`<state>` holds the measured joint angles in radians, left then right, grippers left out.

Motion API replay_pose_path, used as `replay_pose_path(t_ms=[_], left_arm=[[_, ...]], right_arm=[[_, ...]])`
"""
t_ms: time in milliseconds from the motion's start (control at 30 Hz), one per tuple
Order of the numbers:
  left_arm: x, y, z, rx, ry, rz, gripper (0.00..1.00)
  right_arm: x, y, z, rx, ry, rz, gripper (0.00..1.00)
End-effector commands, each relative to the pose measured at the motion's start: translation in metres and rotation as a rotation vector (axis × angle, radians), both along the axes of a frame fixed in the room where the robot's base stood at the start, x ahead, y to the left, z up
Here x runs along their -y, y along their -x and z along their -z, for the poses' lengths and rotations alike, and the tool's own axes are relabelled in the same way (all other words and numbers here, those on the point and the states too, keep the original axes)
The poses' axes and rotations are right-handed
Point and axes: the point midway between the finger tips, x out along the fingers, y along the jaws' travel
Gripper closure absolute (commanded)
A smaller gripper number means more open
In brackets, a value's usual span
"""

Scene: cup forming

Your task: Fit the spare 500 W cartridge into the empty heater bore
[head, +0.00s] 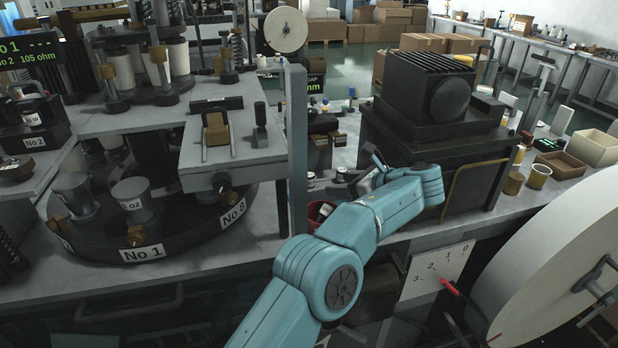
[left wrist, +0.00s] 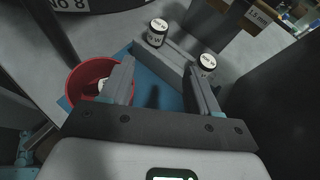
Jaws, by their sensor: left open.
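Two short dark cylinders with white labels ending in W show in the left wrist view, a far one (left wrist: 157,33) and a right one (left wrist: 206,65). They stand at a grey block (left wrist: 178,55) on a blue mat (left wrist: 148,92); their wattage is too small to read. My left gripper (left wrist: 160,75) is open and empty above the mat, fingers pointing toward the block. In the head view the gripper (head: 357,180) is partly hidden behind my arm. A red cup (left wrist: 80,78) with a white-labelled piece inside stands left of the fingers. I cannot make out the empty heater bore. My right gripper is not in view.
A round turret with a No 1 label (head: 143,253) and a grey upright post (head: 297,140) stand left of my arm. A black finned unit (head: 428,85) stands to the right. A display (head: 28,52) reads No 2 105 ohm.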

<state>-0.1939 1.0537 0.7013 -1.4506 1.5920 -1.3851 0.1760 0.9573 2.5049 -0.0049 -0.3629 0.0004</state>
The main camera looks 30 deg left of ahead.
Motion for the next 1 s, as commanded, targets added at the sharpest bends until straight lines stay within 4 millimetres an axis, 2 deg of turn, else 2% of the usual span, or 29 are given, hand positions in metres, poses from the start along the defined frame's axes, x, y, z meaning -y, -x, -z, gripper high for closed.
replay_pose_path(t_ms=[167, 467, 633, 900, 967, 1000], left_arm=[[-0.022, 0.003, 0.002, -0.040, -0.073, -0.029, 0.39], [-0.052, 0.003, 0.015, -0.042, -0.075, -0.029, 0.39], [-0.078, 0.000, 0.025, -0.042, -0.074, -0.029, 0.39], [-0.084, -0.002, 0.029, -0.040, -0.074, -0.026, 0.39], [-0.084, -0.002, 0.029, -0.040, -0.074, -0.026, 0.58], [-0.084, -0.002, 0.029, -0.040, -0.074, -0.026, 0.72]], right_arm=[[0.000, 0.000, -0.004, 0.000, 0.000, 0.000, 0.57], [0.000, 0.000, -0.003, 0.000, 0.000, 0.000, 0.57], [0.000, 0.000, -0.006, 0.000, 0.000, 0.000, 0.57], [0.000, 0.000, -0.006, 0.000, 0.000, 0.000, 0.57], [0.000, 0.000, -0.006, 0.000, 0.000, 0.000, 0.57], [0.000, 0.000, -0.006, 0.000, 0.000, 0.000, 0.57]])
